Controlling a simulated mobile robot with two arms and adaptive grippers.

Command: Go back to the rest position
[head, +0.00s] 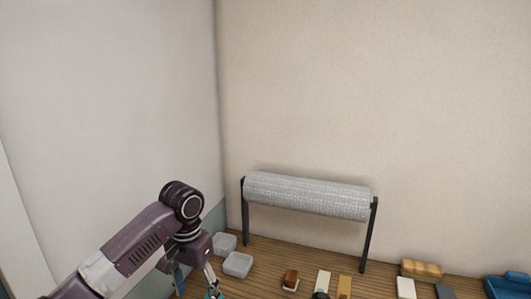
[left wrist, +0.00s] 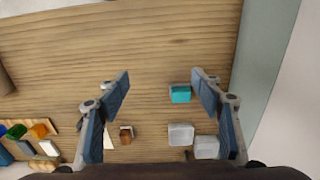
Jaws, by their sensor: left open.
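My left arm comes in from the left in the head view, and its gripper (head: 195,279) points down over the left end of the wooden table. In the left wrist view the left gripper (left wrist: 161,83) is open, its two blue-padded fingers wide apart with nothing held between them. A small teal container (left wrist: 180,94) lies on the table below, showing in the gap near one finger. My right gripper is in neither view. I cannot make out any glass rods.
Two clear containers (head: 237,264) stand at the table's back left. A wrapped roll (head: 308,194) hangs on a dark stand (head: 368,236) by the wall. Bare wood (left wrist: 130,45) fills the wrist view's upper middle.

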